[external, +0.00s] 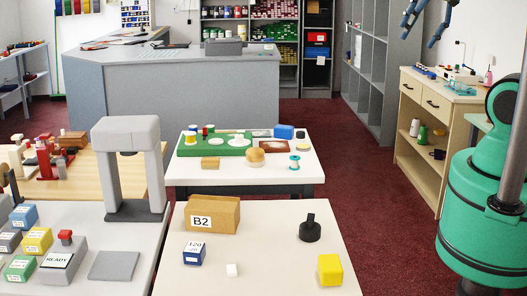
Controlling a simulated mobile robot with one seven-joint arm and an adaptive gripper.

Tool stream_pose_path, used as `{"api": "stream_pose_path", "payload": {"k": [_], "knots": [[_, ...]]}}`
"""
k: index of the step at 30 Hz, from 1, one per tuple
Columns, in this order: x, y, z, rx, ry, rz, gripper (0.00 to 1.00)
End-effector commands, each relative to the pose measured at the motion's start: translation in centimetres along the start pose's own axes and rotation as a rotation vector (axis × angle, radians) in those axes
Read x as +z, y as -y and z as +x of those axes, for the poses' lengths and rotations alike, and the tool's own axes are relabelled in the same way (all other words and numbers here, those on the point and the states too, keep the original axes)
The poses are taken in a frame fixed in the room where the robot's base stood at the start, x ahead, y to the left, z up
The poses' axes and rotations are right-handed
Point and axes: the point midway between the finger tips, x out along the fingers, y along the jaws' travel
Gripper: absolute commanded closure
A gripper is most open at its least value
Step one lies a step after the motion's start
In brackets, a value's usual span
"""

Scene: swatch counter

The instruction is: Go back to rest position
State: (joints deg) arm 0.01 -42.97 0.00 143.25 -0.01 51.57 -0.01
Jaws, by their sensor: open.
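My gripper (419,38) hangs at the top right of the external view, cut off by the upper edge. Its two dark blue fingers are spread apart with nothing between them. It appears high and well clear of the tables. My green arm (480,215) stands along the right side. The links joining it to the gripper are mostly out of view.
A grey arch (130,165) stands left. Red floor (375,210) is clear between table and wooden cabinet (445,125).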

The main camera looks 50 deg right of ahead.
Motion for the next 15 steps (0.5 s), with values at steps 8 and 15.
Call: {"api": "stream_pose_path", "payload": {"k": [8,15], "knots": [[2.6,0.0,5.0,0.0,0.0,0.0,0.22],[3.5,0.0,6.6,0.0,0.0,0.0,0.22]]}}
